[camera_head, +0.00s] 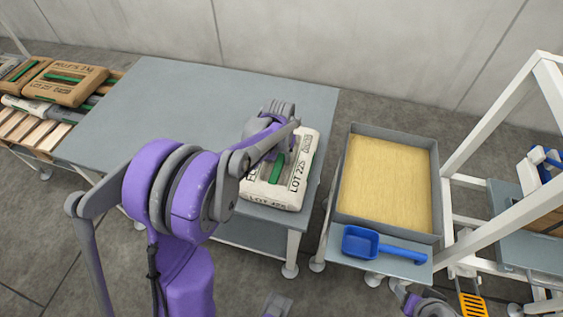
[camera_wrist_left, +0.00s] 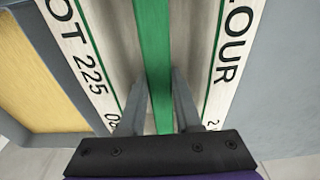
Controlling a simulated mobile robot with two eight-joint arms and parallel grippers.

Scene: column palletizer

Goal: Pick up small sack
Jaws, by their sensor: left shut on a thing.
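The small sack (camera_head: 283,194) is off-white with green stripes and black lettering, and lies flat at the right end of the grey table (camera_head: 170,105). My left gripper (camera_head: 275,158) is over the sack, its fingertips partly hidden by the wrist. In the left wrist view the gripper (camera_wrist_left: 160,95) has its two fingers on either side of the sack's raised green band (camera_wrist_left: 152,40), shut on it. The sack (camera_wrist_left: 75,40) still appears to rest on the tabletop. Part of my right arm shows at the bottom edge, and its fingertips cannot be made out.
Brown and white sacks (camera_head: 65,83) lie on a slatted wooden pallet at the left. A shallow grey tray (camera_head: 345,225) with a tan filling stands right of the table. A blue scoop (camera_head: 361,242) lies in front of it. A white frame (camera_head: 500,100) rises at the right.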

